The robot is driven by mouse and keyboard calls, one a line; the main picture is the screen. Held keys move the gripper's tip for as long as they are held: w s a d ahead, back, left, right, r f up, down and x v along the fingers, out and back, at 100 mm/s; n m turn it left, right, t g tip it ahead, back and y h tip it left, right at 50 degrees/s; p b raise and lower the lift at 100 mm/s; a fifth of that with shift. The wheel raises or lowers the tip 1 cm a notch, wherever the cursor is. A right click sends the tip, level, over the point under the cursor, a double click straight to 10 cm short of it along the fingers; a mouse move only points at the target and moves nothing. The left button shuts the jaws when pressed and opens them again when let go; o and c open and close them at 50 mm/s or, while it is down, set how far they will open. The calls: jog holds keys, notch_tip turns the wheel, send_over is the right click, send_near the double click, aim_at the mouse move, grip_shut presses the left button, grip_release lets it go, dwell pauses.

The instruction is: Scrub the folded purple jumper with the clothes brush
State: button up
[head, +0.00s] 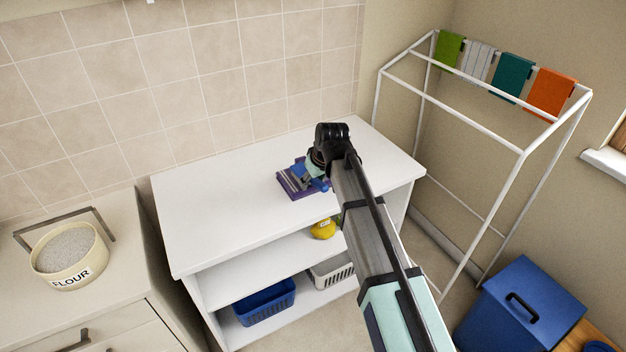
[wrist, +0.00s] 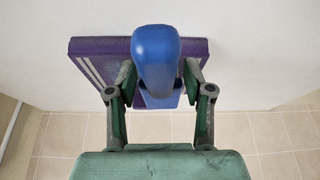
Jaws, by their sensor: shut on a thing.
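The folded purple jumper (head: 291,187) lies on the white shelf unit's top, right of its middle. It also shows in the wrist view (wrist: 92,47), with pale stripes near its left end. The clothes brush (wrist: 157,60) is blue with a rounded end. My gripper (wrist: 158,88) is shut on the brush, a finger on each side of it. The brush is over the jumper; its underside is hidden, so I cannot tell whether it touches. In the head view my gripper (head: 318,178) is at the jumper, and my arm hides part of both.
The white top (head: 215,205) is clear to the left. Below are a yellow item (head: 323,229), a blue basket (head: 255,303) and a pale basket (head: 333,271). A flour tub (head: 68,257) stands left. A drying rack (head: 480,116) with cloths and a blue bin (head: 520,308) are right.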

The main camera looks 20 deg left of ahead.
jog(key=shift+f, duration=0.3)
